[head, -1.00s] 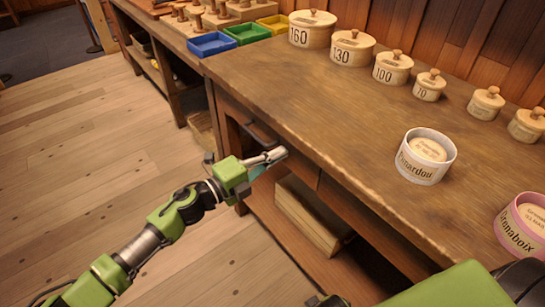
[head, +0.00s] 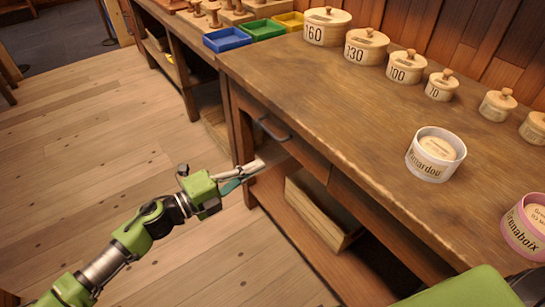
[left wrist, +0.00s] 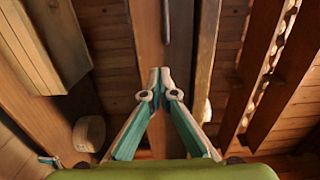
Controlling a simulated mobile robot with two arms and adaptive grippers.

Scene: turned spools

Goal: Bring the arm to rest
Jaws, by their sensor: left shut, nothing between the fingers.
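My left arm comes in from the lower left of the head view. Its gripper (head: 258,166) is shut and empty, in front of the workbench (head: 330,110) and just below the drawer handle (head: 273,130). In the left wrist view the two fingertips (left wrist: 160,76) meet, with nothing between them. My right gripper does not show; a green part of my own body fills the bottom right corner of the head view.
The workbench bears several numbered lidded boxes (head: 327,27), a white-rimmed round box (head: 436,154) and a pink one (head: 525,227). Blue (head: 227,40), green and yellow trays stand on a further bench. The floor at left is clear.

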